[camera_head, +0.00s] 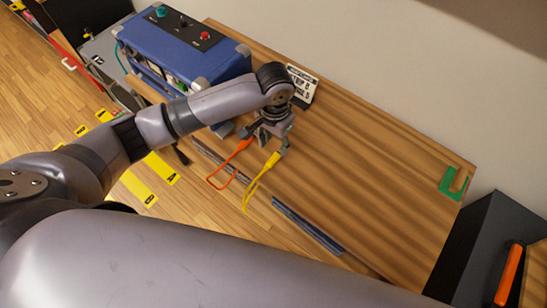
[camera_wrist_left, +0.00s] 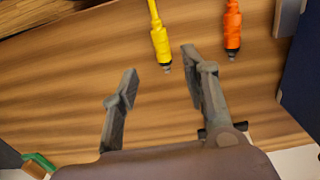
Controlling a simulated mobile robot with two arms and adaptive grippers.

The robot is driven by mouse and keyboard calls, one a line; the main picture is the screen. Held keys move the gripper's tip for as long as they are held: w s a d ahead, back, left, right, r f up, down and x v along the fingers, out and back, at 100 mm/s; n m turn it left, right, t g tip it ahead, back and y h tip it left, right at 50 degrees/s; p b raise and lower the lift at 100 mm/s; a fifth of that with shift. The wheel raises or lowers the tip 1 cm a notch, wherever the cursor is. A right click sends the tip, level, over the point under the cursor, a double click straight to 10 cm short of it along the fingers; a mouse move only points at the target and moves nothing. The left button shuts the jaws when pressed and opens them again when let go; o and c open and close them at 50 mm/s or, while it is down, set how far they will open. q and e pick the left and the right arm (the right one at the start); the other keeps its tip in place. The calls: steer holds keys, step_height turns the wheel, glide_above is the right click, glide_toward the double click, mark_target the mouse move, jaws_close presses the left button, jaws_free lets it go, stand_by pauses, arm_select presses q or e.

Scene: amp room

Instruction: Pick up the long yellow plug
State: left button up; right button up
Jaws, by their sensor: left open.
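The long yellow plug (camera_head: 272,160) lies on the wooden bench top (camera_head: 370,165) near its front edge, with its yellow cable looping over that edge. In the left wrist view the yellow plug (camera_wrist_left: 161,45) points its metal tip toward my gripper. My left gripper (camera_head: 266,141) points down over the bench beside the plug. In the wrist view the left gripper (camera_wrist_left: 160,61) is open and empty, and the plug's tip lies between the fingertips in the picture. I cannot tell the height gap. My right gripper is not in view.
An orange plug (camera_wrist_left: 232,30) lies close beside the yellow one, by the right finger in the wrist view. A blue amp box (camera_head: 185,50) stands left on the bench. A small sign (camera_head: 302,84) is behind my gripper. A green bracket (camera_head: 453,183) lies right; the bench between is clear.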

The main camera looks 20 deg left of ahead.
mark_target(273, 159)
arm_select(q)
step_height(273, 159, down, 3)
steer(key=shift+s+a+f+p, duration=0.1)
steer(key=shift+f+p, duration=0.15)
steer(key=shift+f, duration=1.05)
steer(key=shift+s+a+f+p, duration=0.1)
steer(key=shift+f+p, duration=0.1)
steer(key=shift+f, duration=1.1)
steer(key=shift+c, duration=0.4)
jaws_close()
